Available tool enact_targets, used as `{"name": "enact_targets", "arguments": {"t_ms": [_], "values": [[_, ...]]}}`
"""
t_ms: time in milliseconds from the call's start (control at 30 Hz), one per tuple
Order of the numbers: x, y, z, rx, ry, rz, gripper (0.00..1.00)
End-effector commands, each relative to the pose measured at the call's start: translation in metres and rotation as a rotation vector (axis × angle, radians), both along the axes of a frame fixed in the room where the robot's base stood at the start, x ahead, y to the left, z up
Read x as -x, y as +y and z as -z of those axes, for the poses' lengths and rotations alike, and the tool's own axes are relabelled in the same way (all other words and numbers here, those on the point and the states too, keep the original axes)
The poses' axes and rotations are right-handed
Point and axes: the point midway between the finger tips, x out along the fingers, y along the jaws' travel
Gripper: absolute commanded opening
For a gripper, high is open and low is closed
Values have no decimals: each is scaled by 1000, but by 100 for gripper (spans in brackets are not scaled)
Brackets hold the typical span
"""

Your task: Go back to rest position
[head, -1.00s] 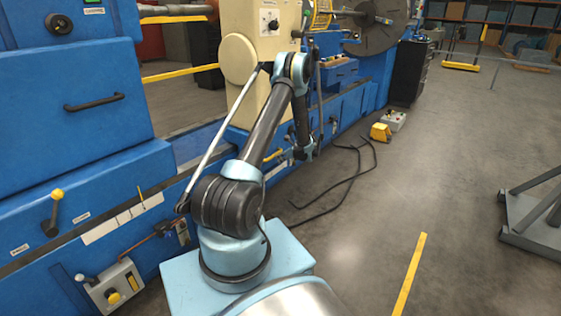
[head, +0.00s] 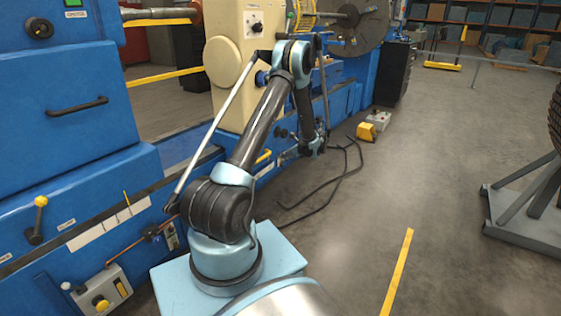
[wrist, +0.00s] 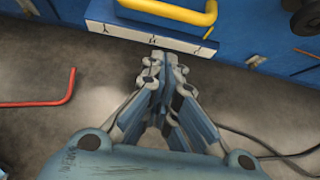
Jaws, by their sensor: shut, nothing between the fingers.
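My gripper (wrist: 163,68) shows in the wrist view with its fingers drawn together at the tips and nothing between them. It points toward the foot of a blue machine, near a white strip (wrist: 170,37) and a yellow handle (wrist: 190,14). In the head view my arm rises from its light blue base, bends at the top and hangs down on the far side. The gripper end (head: 312,146) is small and partly hidden there, beside the blue machine (head: 75,190).
A rotor stand (head: 525,212) is at the right edge. A yellow pedal (head: 366,131), a control box (head: 379,120) and black cables (head: 335,182) lie on the floor beyond the arm. A red bar (wrist: 45,102) shows in the wrist view. Open floor lies right of my arm.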

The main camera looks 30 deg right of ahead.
Motion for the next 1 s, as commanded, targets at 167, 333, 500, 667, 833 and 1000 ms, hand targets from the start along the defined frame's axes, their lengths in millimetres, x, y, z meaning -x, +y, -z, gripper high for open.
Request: {"name": "enact_targets", "arguments": {"t_ms": [167,333,500,667,833,1000], "values": [[2,-1,-2,0,0,0,0],[2,-1,-1,0,0,0,0],[2,-1,-1,0,0,0,0],[0,2,-4,6,1,-7,0],[-11,25,-29,55,7,-71,0],[-26,66,-69,146,15,-189,0]]}}
